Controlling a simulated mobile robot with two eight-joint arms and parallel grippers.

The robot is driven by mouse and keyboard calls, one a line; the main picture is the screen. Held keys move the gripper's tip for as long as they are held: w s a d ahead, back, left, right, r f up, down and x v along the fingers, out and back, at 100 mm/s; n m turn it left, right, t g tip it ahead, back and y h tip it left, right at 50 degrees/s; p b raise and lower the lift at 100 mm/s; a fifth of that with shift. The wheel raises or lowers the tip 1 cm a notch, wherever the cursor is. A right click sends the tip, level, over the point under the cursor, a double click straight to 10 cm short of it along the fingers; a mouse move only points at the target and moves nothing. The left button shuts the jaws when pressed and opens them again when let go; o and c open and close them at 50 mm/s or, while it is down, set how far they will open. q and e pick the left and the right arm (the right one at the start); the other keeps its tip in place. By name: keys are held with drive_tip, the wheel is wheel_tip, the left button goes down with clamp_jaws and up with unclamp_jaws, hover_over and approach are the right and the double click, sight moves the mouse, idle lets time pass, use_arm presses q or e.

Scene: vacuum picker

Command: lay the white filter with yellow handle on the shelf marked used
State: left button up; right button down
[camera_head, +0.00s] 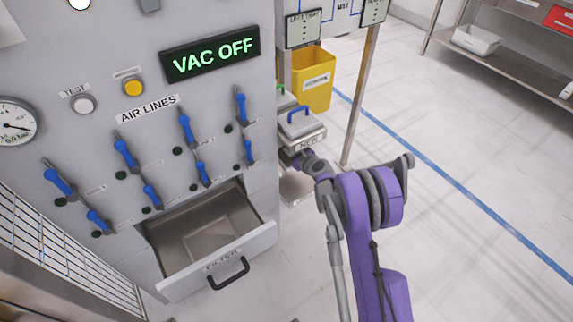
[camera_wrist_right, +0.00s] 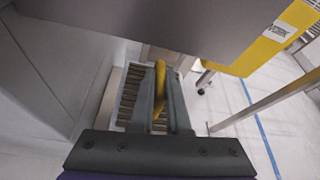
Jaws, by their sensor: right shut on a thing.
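The white filter (camera_wrist_right: 107,100) with dark pleats shows in the right wrist view. Its yellow handle (camera_wrist_right: 160,72) stands between the fingers of my right gripper (camera_wrist_right: 160,88), which is shut on it. In the head view my right gripper (camera_head: 302,158) reaches in under the edge of the shelf marked NEW (camera_head: 306,143); I cannot make out the filter there. A lower grey shelf surface (camera_head: 296,189) shows below my gripper. No "used" label is readable in either view. My left gripper is not in view.
A filter with a blue handle (camera_head: 294,115) lies on the NEW shelf. An open, empty drawer (camera_head: 233,279) juts from the machine at the left. A yellow bin (camera_head: 314,88) and a metal post (camera_head: 358,95) stand behind the shelves. The floor at the right is clear.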

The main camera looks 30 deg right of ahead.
sight(287, 163)
drive_tip(key=shift+a+f+b, duration=0.25)
drive_tip(key=shift+f+b, duration=0.05)
drive_tip(key=shift+f, duration=0.85)
drive_tip(key=shift+a+f+b, duration=0.2)
drive_tip(key=shift+f+b, duration=0.05)
drive_tip(key=shift+f, duration=0.95)
drive_tip(key=shift+a+f+b, duration=0.25)
drive_tip(key=shift+f+b, duration=0.05)
drive_tip(key=shift+f, duration=0.85)
drive_tip(key=shift+f, duration=0.15)
drive_tip(key=c, duration=0.9)
unclamp_jaws()
drive_tip(key=shift+r, duration=0.25)
drive_tip(key=p+v, duration=0.1)
drive_tip(key=v, duration=1.1)
drive_tip(key=shift+f, duration=0.1)
